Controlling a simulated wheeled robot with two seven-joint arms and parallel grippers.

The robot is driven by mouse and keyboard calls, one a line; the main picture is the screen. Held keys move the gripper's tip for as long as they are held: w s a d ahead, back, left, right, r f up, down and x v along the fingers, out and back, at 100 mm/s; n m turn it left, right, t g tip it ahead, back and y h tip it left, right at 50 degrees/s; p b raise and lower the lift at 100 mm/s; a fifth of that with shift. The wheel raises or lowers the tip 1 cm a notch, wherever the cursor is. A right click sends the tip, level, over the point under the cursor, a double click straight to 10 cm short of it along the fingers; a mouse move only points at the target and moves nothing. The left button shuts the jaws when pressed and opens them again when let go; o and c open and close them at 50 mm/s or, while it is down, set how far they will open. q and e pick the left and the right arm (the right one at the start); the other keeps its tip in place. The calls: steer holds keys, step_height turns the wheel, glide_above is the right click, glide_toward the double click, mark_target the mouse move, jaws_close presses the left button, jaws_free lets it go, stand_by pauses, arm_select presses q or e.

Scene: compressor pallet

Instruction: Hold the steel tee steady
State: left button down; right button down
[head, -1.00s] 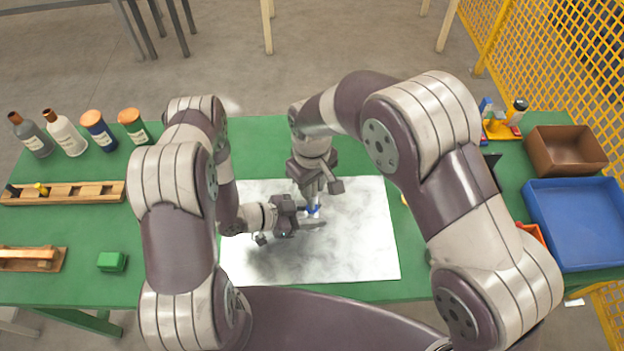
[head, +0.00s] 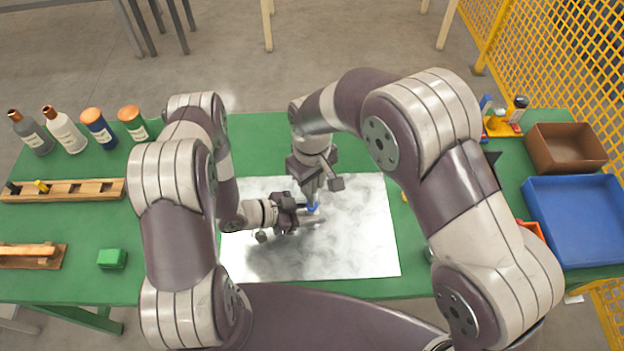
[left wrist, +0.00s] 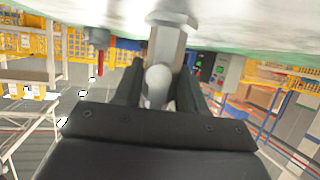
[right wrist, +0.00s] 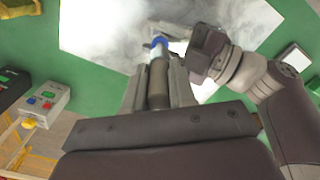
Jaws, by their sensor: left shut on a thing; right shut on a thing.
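The steel tee (left wrist: 168,45) shows in the left wrist view as a grey faceted fitting with a rounded end between the fingers. My left gripper (head: 308,221) is shut on it, low over the pale mat (head: 350,255). My right gripper (head: 313,198) points down from above and is shut on a grey cylindrical part with a blue ring (right wrist: 158,42) at its far end. The blue end (head: 313,208) meets the tee area just above the left fingertips. The fingers hide most of the tee in the head view, and I cannot tell whether the parts are joined.
A green block (head: 112,259) and wooden racks (head: 100,190) lie at the left, with bottles (head: 65,131) behind. A blue tray (head: 575,215) and brown box (head: 566,148) stand at the right. A button box (right wrist: 40,103) shows in the right wrist view. The mat's front is clear.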

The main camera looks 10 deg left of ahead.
steer(key=shift+f, duration=2)
steer(key=c, duration=0.9)
jaws_free()
steer(key=shift+o, duration=0.2)
step_height(320, 180, up, 12)
steer(key=shift+f, duration=0.1)
arm_select(q)
steer(key=c, duration=0.6)
jaws_free()
steer(key=shift+o, duration=0.2)
